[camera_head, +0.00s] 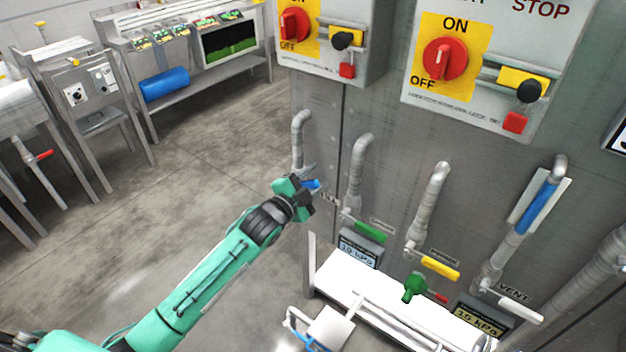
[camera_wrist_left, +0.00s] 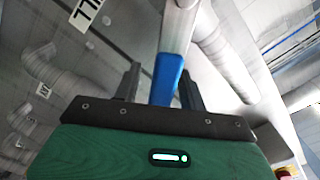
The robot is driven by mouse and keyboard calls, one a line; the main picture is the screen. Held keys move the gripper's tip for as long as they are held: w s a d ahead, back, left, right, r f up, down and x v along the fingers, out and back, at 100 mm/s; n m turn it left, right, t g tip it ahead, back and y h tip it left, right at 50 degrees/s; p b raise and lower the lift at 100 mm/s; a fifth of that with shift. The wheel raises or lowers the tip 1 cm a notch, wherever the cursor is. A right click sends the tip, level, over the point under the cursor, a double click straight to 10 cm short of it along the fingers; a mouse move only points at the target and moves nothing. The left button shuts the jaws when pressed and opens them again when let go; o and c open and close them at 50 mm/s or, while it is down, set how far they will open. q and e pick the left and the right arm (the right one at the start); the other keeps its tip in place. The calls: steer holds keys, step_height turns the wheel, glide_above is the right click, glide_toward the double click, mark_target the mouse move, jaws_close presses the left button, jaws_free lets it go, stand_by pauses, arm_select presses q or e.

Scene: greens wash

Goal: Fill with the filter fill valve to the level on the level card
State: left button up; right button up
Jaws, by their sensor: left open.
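A blue valve lever (camera_head: 313,185) sits at the lower end of the leftmost pipe (camera_head: 298,130) on the grey cabinet, beside a partly hidden label. My left gripper (camera_head: 314,188) is at this lever. In the left wrist view, the blue lever (camera_wrist_left: 167,78) lies between the two fingers (camera_wrist_left: 160,85), which stand apart with gaps showing. A label ending in "LL" (camera_wrist_left: 86,12) shows beside it. A blue-filled tube (camera_head: 536,208) stands at the right, with a white card (camera_head: 519,197) behind it. I cannot read a level mark there. My right gripper is not in view.
Green (camera_head: 371,231), yellow (camera_head: 440,267) and white vent (camera_head: 513,303) levers line the cabinet to the right. Red ON/OFF switches (camera_head: 445,60) are above. Open floor (camera_head: 190,180) lies to the left.

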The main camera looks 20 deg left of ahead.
arm_select(q)
jaws_close()
